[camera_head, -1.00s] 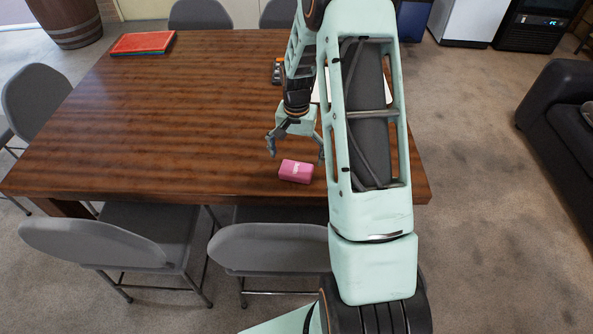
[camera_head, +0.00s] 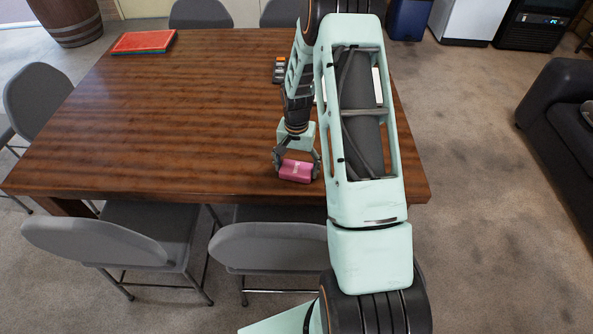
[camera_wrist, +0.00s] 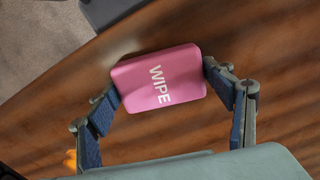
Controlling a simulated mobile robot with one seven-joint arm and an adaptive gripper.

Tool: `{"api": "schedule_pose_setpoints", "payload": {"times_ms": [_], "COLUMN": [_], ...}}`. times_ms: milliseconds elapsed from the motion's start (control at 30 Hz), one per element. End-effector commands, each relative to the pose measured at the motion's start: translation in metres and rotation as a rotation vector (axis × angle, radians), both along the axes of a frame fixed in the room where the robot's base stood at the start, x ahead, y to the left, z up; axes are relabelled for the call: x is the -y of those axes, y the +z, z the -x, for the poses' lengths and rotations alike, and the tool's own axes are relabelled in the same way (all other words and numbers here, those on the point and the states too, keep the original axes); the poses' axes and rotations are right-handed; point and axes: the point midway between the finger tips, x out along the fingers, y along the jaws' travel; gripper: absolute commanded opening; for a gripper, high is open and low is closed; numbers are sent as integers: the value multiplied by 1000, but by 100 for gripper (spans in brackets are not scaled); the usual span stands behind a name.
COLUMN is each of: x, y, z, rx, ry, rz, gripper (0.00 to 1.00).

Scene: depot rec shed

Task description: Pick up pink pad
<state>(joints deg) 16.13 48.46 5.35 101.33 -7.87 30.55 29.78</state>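The pink pad (camera_head: 295,171) lies near the front edge of the brown wooden table (camera_head: 150,130). In the wrist view the pink pad (camera_wrist: 160,78) shows the white word "WIPE" on its top. My gripper (camera_head: 297,165) is down at the pad, with one finger on each side of it. In the wrist view my gripper (camera_wrist: 162,88) has its fingertips at the left and right ends of the pad, touching or nearly touching. Whether they press on it I cannot tell. The pad appears to rest on the table.
Grey chairs (camera_head: 275,248) stand along the table's front edge, with another chair (camera_head: 38,95) at the left. A red tray-like item (camera_head: 143,41) lies at the far left corner. A small dark item with orange (camera_head: 279,70) lies behind my arm.

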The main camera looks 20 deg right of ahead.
Motion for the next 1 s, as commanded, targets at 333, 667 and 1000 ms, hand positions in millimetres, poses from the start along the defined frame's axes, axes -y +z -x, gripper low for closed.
{"api": "schedule_pose_setpoints", "payload": {"times_ms": [333, 667, 1000], "x": [0, 0, 39], "y": [0, 13, 77], "z": [0, -1, 9], "rx": [0, 2, 5], "ry": [0, 0, -6], "rz": [0, 1, 3], "gripper": [48, 48, 48]}}
